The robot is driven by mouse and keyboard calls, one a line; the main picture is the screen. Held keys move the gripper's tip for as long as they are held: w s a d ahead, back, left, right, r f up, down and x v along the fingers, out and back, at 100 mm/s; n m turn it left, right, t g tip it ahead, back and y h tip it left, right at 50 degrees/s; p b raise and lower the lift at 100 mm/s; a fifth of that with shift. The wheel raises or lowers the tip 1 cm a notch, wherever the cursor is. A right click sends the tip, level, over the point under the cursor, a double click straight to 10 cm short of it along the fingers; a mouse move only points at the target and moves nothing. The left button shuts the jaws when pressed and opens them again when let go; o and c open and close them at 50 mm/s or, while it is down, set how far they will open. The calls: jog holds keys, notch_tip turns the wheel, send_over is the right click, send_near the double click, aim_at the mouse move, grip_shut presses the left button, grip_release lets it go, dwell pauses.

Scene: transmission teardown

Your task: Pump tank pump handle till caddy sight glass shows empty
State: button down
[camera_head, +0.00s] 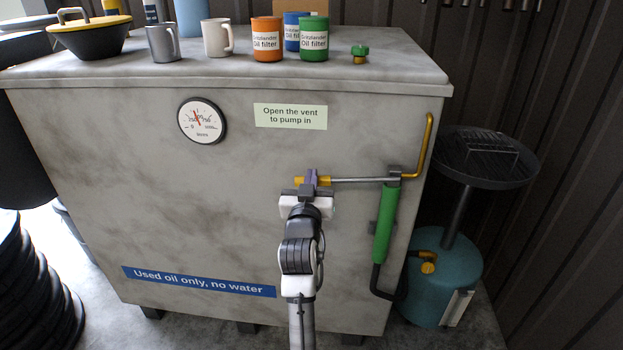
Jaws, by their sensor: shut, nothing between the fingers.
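The grey tank (210,220) fills the middle of the view. Its pump has an upright green cylinder (387,225) on the right of the front. The pump handle is a grey lever (355,180) running left, roughly level, to a yellow grip (298,181). The teal caddy (440,285) stands on the floor right of the tank. A pale strip (457,308) on its side may be the sight glass; its level cannot be read.
A black hose (377,285) runs from the pump's foot toward the caddy. Mugs, oil filters (267,40) and a green-topped cap (360,53) stand on top. Tyres (38,285) are at left.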

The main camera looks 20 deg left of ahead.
jog(key=shift+w+f, duration=0.1)
jog(key=shift+f, duration=0.45)
jog(key=r+p, duration=0.2)
jog(key=r, duration=0.1)
jog(key=r+p, duration=0.1)
jog(key=r, duration=0.1)
jog(key=shift+w+a+r+p, duration=0.1)
jog(key=shift+w+a+p, duration=0.1)
jog(key=shift+w+p, duration=0.2)
jog(key=b+v, duration=0.3)
jog(key=v, duration=0.7)
jog(key=shift+s, duration=0.2)
